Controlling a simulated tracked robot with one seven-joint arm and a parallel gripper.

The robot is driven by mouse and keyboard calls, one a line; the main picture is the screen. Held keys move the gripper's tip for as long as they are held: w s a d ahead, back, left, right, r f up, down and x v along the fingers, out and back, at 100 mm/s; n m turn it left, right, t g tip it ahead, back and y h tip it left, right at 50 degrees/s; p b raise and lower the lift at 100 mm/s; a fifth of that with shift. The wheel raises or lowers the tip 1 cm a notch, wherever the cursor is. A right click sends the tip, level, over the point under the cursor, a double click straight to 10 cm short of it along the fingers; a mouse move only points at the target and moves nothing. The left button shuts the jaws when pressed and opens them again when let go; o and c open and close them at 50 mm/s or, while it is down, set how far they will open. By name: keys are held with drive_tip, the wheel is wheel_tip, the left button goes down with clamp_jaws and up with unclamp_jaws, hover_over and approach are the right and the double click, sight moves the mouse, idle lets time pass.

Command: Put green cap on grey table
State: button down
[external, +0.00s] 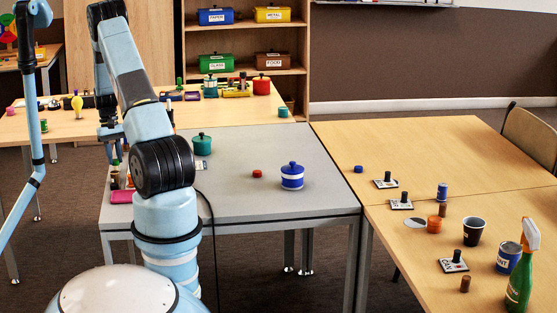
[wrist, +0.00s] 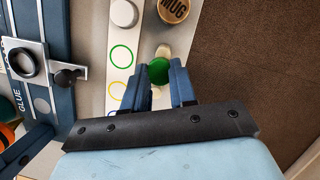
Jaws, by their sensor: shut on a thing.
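My gripper (wrist: 160,84) is shut on a green cap (wrist: 158,71) in the wrist view, with one blue finger on each side of it. A cream-coloured shape shows under and around the cap; I cannot tell whether the cap touches it. In the external view my gripper hangs at the left, over the area by the wooden table's front edge and the grey table's left side, and the cap cannot be made out there. The grey table (external: 240,203) stands in the middle, with bare surface at its front and right.
On the grey table stand a blue-white pot (external: 292,178), a red cap (external: 257,174) and a teal pot (external: 202,146). Under my gripper lies a pale strip with coloured rings (wrist: 121,56), beside a MUG-labelled wooden piece (wrist: 173,11). Bare floor (wrist: 250,60) lies to its right.

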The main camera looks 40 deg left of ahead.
sight(115, 165)
drive_tip(key=shift+w+a+f, duration=0.2)
drive_tip(key=shift+f, duration=0.25)
drive_tip(key=shift+a+x, duration=0.15)
drive_tip(key=shift+x, duration=0.65)
drive_tip(key=shift+a+x, duration=0.1)
drive_tip(key=shift+x, duration=0.7)
drive_tip(key=c, duration=0.9)
unclamp_jaws()
drive_tip(key=shift+w, duration=0.1)
drive_tip(key=shift+c, duration=0.2)
drive_tip(key=shift+a, duration=0.1)
drive_tip(key=shift+r, duration=0.1)
drive_tip(key=v, duration=1.2)
